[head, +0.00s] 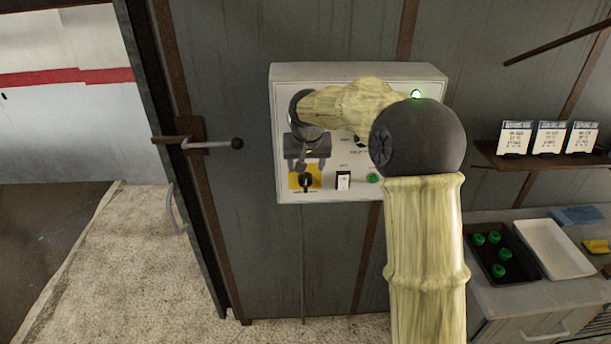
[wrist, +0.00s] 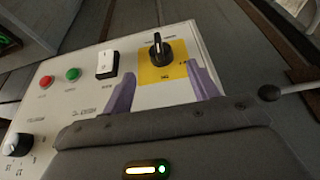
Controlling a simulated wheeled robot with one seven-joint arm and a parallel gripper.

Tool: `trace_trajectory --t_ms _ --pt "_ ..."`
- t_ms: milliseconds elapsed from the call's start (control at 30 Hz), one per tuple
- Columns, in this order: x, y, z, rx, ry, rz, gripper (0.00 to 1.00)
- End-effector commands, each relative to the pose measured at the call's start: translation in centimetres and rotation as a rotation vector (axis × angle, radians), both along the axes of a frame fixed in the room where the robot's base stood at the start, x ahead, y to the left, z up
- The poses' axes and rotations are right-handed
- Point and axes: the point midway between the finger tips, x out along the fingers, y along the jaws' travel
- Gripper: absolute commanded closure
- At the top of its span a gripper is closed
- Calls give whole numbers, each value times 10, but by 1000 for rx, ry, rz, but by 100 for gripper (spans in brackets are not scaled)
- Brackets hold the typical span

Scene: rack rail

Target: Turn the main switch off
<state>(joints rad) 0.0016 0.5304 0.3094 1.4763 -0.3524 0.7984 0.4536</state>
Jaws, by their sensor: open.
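The main switch is a black rotary knob (wrist: 158,50) on a yellow plate (wrist: 158,74), at the lower left of a light grey control box (head: 430,78) on the wall. In the head view the knob (head: 306,182) shows between my fingers' ends. My gripper (wrist: 163,90) is open and empty, with its two purple-grey fingers apart. In the wrist view the knob stands beyond the fingertips, roughly centred between them. I see no contact with it. My arm hides the middle of the box in the head view.
The box also has a white rocker switch (wrist: 107,64), a green button (wrist: 72,74), a red button (wrist: 46,82) and a black dial (wrist: 17,144). A lever handle (head: 212,144) sticks out at left. A counter with a black tray (head: 518,278) stands at right.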

Motion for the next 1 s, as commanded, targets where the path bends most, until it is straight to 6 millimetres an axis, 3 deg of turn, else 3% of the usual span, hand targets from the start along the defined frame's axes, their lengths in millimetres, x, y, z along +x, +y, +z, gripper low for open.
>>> trace_trajectory --t_ms 433,833,1000 --pt "28 0 -66 0 3 0 41" --pt "31 0 -76 0 0 0 41" --pt "31 0 -76 0 0 0 72"
